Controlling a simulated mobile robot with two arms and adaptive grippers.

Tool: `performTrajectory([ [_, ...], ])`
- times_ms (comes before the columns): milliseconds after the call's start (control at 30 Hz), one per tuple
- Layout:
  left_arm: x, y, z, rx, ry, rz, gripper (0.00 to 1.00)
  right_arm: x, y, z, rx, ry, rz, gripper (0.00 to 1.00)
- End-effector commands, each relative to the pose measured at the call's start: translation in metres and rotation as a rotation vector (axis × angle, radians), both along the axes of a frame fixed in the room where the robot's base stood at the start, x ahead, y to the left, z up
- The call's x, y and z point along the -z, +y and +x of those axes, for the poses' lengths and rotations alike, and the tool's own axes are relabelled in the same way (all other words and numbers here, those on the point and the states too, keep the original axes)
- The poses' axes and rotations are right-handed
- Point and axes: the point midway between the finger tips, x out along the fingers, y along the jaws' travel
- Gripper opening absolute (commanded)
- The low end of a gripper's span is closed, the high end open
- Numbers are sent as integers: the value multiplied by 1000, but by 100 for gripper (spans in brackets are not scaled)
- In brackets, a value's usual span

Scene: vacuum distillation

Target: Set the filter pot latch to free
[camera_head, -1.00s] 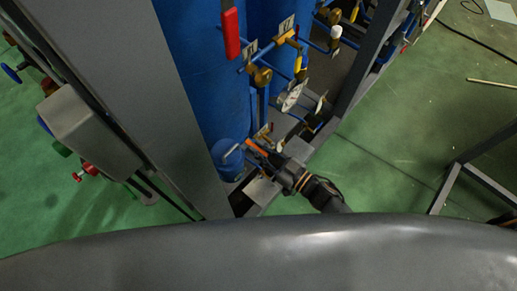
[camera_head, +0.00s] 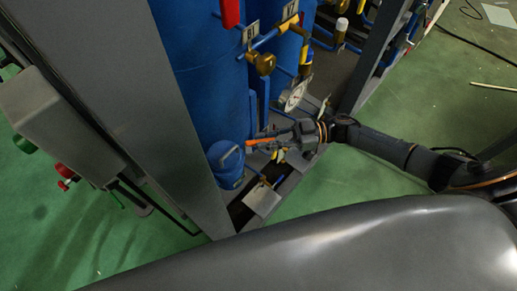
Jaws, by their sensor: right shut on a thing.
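The filter pot (camera_head: 228,172) is a small blue canister with a bent grey handle on top, at the foot of a tall blue vessel. An orange lever (camera_head: 261,141), which looks like its latch, sticks out to the right of the pot and slants slightly up to the right. My right gripper (camera_head: 277,138) reaches in from the right and is shut on the orange lever near its outer end. The fingers partly hide the grip. My left gripper is not in view.
Tall blue vessels (camera_head: 202,85) with a red handle (camera_head: 230,12), brass valves (camera_head: 262,63) and a gauge (camera_head: 293,95) stand close above my gripper. Grey frame posts flank them. Green floor (camera_head: 345,185) is open at the right.

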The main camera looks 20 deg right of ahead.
Motion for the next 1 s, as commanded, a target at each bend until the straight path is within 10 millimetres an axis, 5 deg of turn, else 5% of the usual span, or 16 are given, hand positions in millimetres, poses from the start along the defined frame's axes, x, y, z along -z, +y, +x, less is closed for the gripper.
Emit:
performTrajectory([
  [100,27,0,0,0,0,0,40,7,-1,7,-83,-7,-1,0],
  [400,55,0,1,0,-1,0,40,4,-1,12,-225,-3,0,0],
  [1000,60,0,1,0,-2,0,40,0,0,14,-271,-1,1,0],
])
